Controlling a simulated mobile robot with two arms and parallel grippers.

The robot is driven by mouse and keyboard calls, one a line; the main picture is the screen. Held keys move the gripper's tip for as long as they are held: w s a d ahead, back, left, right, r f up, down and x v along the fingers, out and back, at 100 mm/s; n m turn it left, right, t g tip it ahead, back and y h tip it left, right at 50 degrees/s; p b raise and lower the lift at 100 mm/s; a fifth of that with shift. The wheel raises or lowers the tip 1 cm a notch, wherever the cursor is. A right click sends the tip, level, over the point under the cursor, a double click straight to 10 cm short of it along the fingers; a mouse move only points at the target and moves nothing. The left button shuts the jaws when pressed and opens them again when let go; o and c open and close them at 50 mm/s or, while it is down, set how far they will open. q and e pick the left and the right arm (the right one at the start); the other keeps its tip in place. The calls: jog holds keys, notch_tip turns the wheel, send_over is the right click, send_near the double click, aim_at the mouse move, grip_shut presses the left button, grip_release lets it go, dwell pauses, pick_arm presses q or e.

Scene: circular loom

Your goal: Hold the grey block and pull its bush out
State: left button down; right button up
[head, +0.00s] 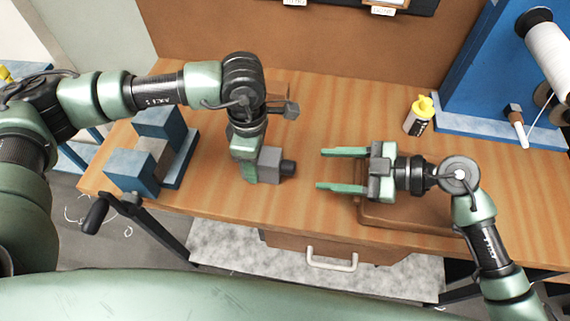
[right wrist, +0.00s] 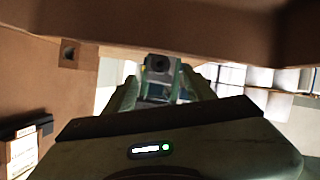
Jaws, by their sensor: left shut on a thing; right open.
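The grey block (head: 268,163) is held by my left gripper (head: 247,162), which is shut on its left part, over the middle of the table. The dark round bush (head: 288,168) sticks out of the block's right side, facing my right gripper. My right gripper (head: 322,170) is open and empty to the right of the bush, its fingers pointing left at it with a gap between. In the right wrist view, the bush (right wrist: 158,63) shows as a dark round end between the two fingers, beyond their tips. Part of the block is hidden by my left gripper.
A blue vise (head: 130,173) stands at the table's left end. A brown tray (head: 410,219) lies under my right gripper. A yellow-capped bottle (head: 418,117), a white-handled tool (head: 520,133) and a blue machine (head: 467,75) with a white spool (head: 550,55) are at the right.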

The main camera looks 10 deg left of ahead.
aim_at(283, 166)
jog(key=shift+x, duration=3.55)
grip_shut()
